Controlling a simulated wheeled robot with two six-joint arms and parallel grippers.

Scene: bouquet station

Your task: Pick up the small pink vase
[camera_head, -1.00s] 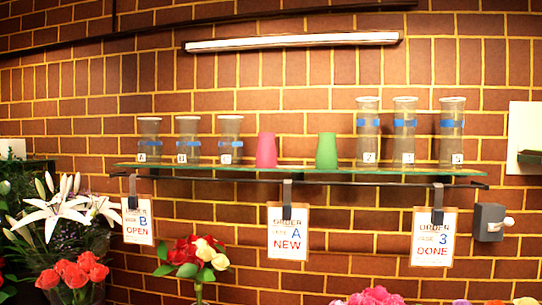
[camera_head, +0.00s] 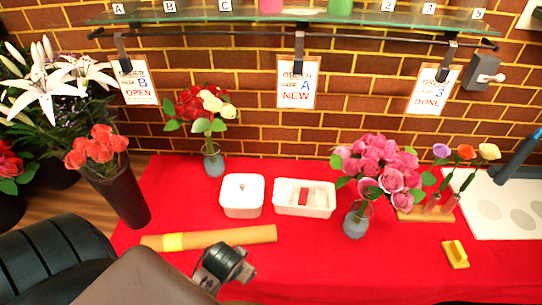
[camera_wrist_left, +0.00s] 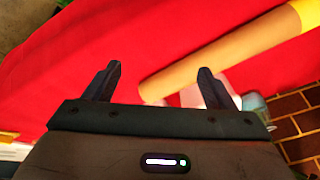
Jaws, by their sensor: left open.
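A pink tapered vase (camera_head: 271,5) stands on the glass shelf at the top edge of the head view, mostly cut off. Small pinkish bud vases (camera_head: 432,203) with single flowers also stand in a wooden stand at the right of the table. I cannot tell which is the task's vase. My left gripper (camera_wrist_left: 160,68) is open and empty in the left wrist view, over the red cloth and a brown roll (camera_wrist_left: 215,55). In the head view my left arm comes in at the lower left, far from both. My right gripper is not in view.
A tall dark vase (camera_head: 122,195) stands left. The front middle is clear.

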